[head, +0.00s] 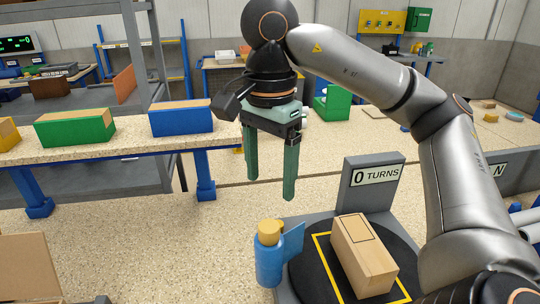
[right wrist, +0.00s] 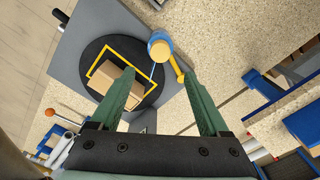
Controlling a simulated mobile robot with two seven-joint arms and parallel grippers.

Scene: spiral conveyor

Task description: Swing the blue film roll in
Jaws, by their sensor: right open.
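The blue film roll (head: 268,264), with a tan core on top and a short sheet of blue film at its side, stands upright at the left edge of the turntable (head: 305,280). In the right wrist view the roll (right wrist: 160,46) sits at the end of a yellow arm (right wrist: 177,70). A cardboard box (head: 362,258) rests on the black disc inside a yellow outline. My right gripper (head: 270,198) points down, open and empty, above the roll and apart from it. My left gripper is not in view.
A grey panel reading "0 TURNS" (head: 374,182) stands behind the disc. A conveyor (head: 130,141) at the back left carries a green box (head: 75,127) and a blue box (head: 181,119).

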